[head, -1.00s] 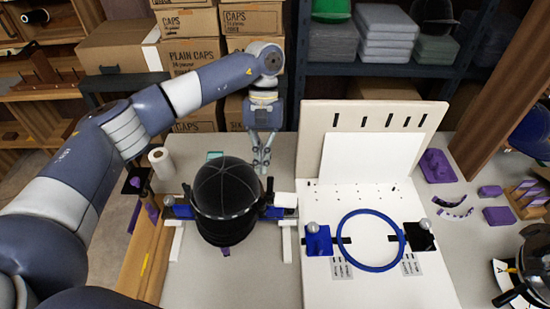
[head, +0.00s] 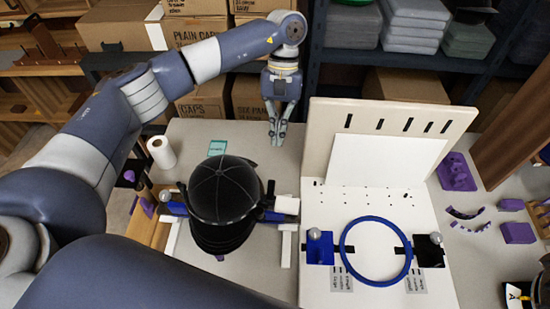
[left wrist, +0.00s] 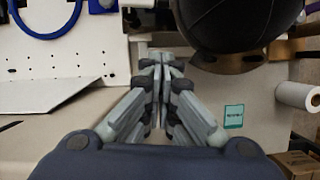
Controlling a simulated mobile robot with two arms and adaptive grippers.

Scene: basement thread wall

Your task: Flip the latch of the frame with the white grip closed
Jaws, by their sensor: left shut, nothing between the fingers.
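A black cap (head: 222,195) sits over a holder with blue parts on the table. The white grip (head: 287,205) is at the right side of this frame, beside a blue piece (head: 262,214). The cap hides most of the frame, and I cannot make out the latch's position. My left gripper (head: 277,143) is shut and empty, pointing down behind the white grip and apart from it. In the left wrist view its fingertips (left wrist: 161,62) are together, with the black cap (left wrist: 225,22) beyond them to the right. My right gripper is not in view.
A white board (head: 385,275) with a blue ring (head: 344,245) stands to the right, with an upright panel (head: 385,140) behind. Purple blocks (head: 517,233) are at the right.

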